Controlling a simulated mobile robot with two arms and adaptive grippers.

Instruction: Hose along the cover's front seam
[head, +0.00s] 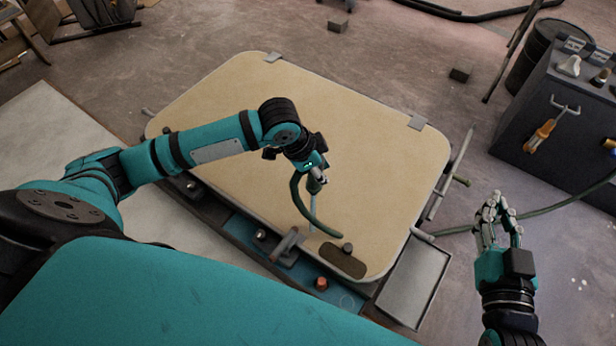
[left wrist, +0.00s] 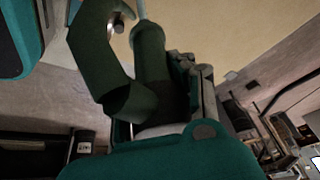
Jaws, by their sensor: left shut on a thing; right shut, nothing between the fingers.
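The cover (head: 250,90) is a large tan panel with rounded corners and a pale rim. Its front seam (head: 290,235) runs along the edge nearest me. My left gripper (head: 318,178) is above the cover, shut on the dark green hose (head: 304,205). The hose curves down from the gripper, over the cover toward its near right part. In the left wrist view the hose (left wrist: 100,50) fills the middle, close to the camera; part of the gripper's grip is hidden. My right gripper (head: 497,215) is shut and empty, right of the cover.
A red knob (head: 321,283) is on the blue strip in front. A dark cabinet (head: 560,110) stands at right.

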